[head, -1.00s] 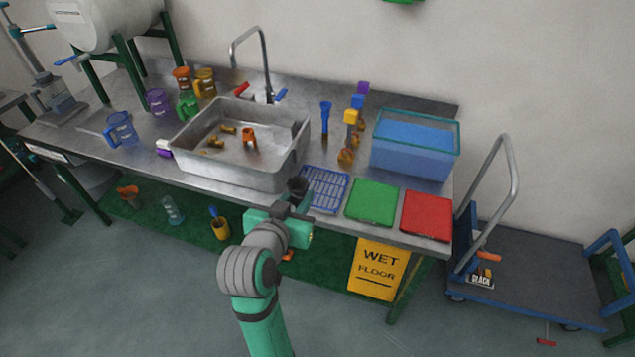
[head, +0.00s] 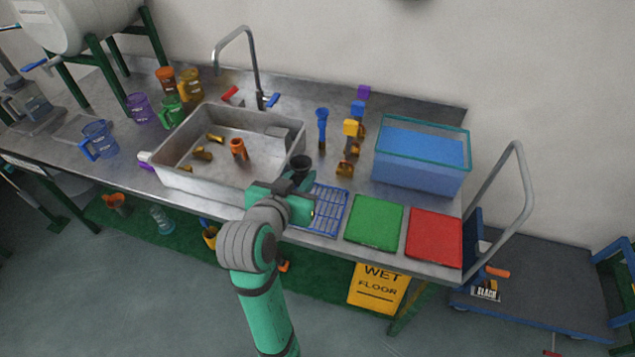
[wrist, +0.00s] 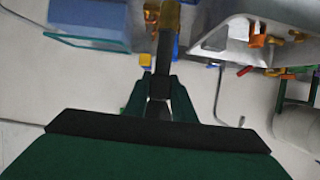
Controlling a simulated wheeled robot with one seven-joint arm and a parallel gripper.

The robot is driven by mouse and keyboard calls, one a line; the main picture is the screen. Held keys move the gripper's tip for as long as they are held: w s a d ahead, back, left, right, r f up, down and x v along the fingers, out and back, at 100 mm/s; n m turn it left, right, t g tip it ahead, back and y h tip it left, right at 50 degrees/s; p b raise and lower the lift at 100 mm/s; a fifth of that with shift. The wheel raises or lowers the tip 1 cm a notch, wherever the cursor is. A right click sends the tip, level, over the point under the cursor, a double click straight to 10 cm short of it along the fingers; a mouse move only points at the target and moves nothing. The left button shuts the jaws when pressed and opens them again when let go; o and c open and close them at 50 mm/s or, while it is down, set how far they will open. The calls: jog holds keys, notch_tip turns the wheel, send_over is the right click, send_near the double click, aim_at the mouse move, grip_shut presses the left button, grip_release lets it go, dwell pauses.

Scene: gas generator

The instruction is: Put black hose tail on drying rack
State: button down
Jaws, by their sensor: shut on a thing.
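My gripper (head: 298,184) is shut on the black hose tail (head: 301,164), whose dark, wide end sticks up above the jaws in the head view. In the wrist view the fingers (wrist: 159,95) grip its black shaft (wrist: 162,65). The blue wire drying rack (head: 328,212) lies on the counter between the sink and the green board. My gripper is at the rack's left edge and hides part of it. The height of the hose tail above the rack is hard to tell.
The steel sink (head: 180,178) with several small parts is left of the rack. A green board (head: 374,222) and a red board (head: 434,238) lie to the right. A blue bin (head: 420,175) and several coloured hose tails (head: 322,125) stand behind.

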jog(key=w+d+f, duration=0.3)
jog(key=w+f, duration=0.7)
jog(key=f, duration=0.1)
jog(key=shift+f, duration=0.3)
jog(key=shift+d, duration=0.1)
jog(key=c, duration=1.5)
grip_release()
jog(key=shift+f, duration=0.15)
